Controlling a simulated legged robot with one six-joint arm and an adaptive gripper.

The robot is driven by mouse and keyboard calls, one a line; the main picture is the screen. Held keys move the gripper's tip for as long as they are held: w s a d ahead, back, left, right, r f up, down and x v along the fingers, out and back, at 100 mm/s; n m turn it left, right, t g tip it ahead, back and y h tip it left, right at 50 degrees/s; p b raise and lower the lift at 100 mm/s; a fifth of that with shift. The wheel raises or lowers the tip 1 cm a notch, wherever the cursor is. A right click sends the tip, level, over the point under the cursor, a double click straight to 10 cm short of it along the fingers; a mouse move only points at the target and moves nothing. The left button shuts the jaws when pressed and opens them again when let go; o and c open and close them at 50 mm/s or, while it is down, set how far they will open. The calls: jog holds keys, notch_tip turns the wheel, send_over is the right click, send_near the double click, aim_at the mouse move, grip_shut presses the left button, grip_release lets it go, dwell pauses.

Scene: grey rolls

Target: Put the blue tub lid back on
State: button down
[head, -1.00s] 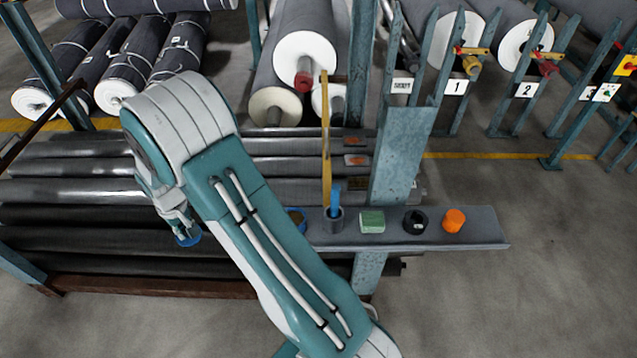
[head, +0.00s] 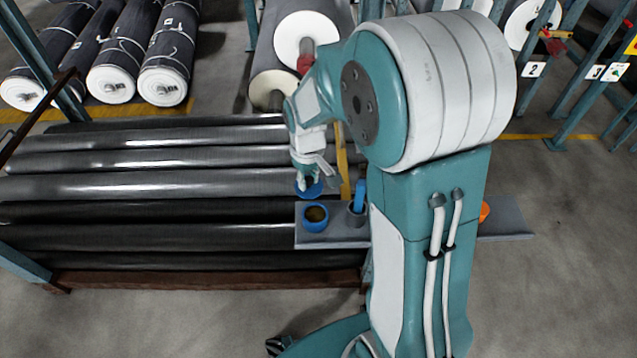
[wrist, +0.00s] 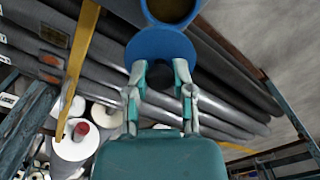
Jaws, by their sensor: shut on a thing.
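My gripper (head: 309,176) is shut on the blue lid (head: 310,189) and holds it just behind the blue tub in the head view. The blue tub (head: 315,226) stands upright and open at the left end of the grey shelf (head: 344,238), with brownish contents showing. There the lid's far edge overlaps the near side of the tub (wrist: 148,12) in the picture. I cannot tell whether they touch or how high the lid is.
A yellow upright strip (head: 342,160) is close behind. Grey rolls (head: 150,185) lie left of the shelf. My arm hides the shelf's middle; an orange item (head: 484,211) peeks out beyond it.

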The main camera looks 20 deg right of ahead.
jog(key=shift+n, duration=0.7)
jog(key=s, duration=0.1)
jog(key=s+r, duration=0.2)
jog(key=s, duration=0.1)
jog(key=shift+r, duration=0.25)
jog(key=shift+f, duration=0.1)
jog(key=shift+f, duration=2.9)
jog(key=shift+f, duration=0.75)
jog(key=shift+c, duration=2)
grip_release()
